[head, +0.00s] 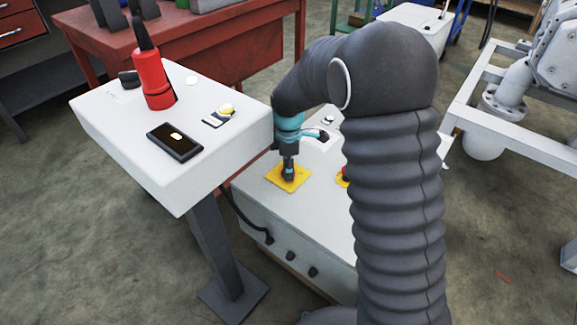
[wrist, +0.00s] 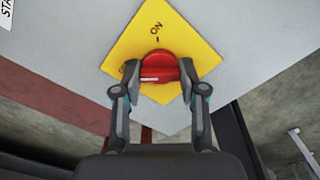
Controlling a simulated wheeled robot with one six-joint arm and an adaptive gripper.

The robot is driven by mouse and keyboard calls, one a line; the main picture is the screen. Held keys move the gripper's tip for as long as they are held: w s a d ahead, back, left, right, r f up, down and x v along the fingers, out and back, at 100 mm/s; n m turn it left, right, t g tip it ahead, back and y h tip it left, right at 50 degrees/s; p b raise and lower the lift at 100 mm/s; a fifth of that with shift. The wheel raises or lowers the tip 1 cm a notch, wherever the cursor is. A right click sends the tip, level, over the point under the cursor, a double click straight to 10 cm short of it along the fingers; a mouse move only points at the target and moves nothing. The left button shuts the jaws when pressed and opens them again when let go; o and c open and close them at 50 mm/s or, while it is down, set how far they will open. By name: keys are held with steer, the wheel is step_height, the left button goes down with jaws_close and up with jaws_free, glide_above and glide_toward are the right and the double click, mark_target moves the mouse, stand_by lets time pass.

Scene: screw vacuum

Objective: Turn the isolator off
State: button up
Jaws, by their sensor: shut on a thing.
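The isolator is a red round knob (wrist: 158,68) on a yellow plate (wrist: 160,25) with "ON" printed on it. In the wrist view the knob sits between the two fingers of my gripper (wrist: 158,80), which is shut on it. A pale mark shows on the knob, lying roughly across the picture, while "ON" is above the knob. In the head view the yellow plate (head: 288,177) lies on top of a light grey cabinet (head: 260,195). My gripper (head: 288,178) points down onto it there and hides the knob.
A red emergency button (head: 344,177) sits on the cabinet, partly behind my arm. A white pedestal panel (head: 110,105) at left carries a red and black device (head: 152,80) and a black box (head: 175,141). A red workbench (head: 200,45) stands behind. Grey pipework (head: 500,100) is at right.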

steer(key=shift+n, duration=0.3)
steer(key=o, duration=1.1)
steer(key=shift+o, duration=0.2)
steer(key=shift+r, duration=0.1)
step_height(320, 180, up, 12)
